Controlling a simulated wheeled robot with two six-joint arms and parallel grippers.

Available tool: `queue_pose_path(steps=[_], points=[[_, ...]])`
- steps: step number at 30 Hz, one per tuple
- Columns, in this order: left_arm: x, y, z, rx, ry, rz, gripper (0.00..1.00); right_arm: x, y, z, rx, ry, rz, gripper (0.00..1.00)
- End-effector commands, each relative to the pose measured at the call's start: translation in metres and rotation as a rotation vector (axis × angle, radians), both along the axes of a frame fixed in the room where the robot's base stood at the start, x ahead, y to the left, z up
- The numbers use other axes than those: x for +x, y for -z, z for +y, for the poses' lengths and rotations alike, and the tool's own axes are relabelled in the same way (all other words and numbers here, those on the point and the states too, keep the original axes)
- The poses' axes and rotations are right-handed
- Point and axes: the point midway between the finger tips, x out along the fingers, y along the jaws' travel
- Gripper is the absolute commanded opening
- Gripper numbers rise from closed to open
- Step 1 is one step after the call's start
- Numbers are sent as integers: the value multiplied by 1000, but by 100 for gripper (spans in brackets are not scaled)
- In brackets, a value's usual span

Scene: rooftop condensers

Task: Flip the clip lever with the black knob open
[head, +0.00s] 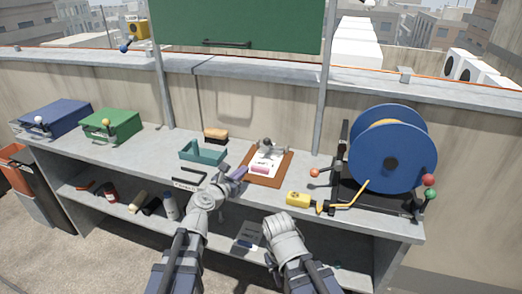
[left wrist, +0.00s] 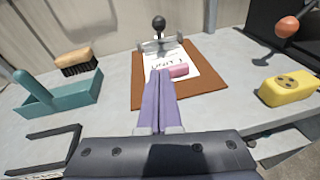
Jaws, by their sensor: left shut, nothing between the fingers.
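A brown clipboard (head: 247,175) lies on the bench with white paper under a metal clip (head: 272,150). The clip also shows in the left wrist view (left wrist: 160,45). Its lever carries a black knob (left wrist: 158,22), which stands up above the clip at the board's far edge. A pink block (left wrist: 178,71) lies on the paper. My left gripper (left wrist: 160,73) has purple fingers, shut and empty, over the near part of the board, left of the pink block and short of the clip. Whether the fingertips touch the paper I cannot tell. My right gripper's fingers are not visible.
A teal caddy (head: 196,157) and a brush (head: 215,135) stand left of the board. A yellow box (head: 298,200), an orange ball (head: 314,173) and a blue cable reel (head: 372,150) are to its right. Behind stands a concrete wall (head: 235,100).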

Motion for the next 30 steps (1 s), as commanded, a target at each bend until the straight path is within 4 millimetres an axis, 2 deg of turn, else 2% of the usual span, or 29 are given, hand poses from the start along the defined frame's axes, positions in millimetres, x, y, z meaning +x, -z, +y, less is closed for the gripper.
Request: queue_pose_path(steps=[4,7,20,22,30], points=[[6,2,-2,1,1,0,0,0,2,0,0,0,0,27],[18,5,-8,1,2,0,0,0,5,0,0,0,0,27],[94,22,-43,2,3,-1,0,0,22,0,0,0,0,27],[101,9,-47,1,2,0,0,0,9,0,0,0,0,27],[117,-2,-56,2,0,-1,0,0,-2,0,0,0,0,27]])
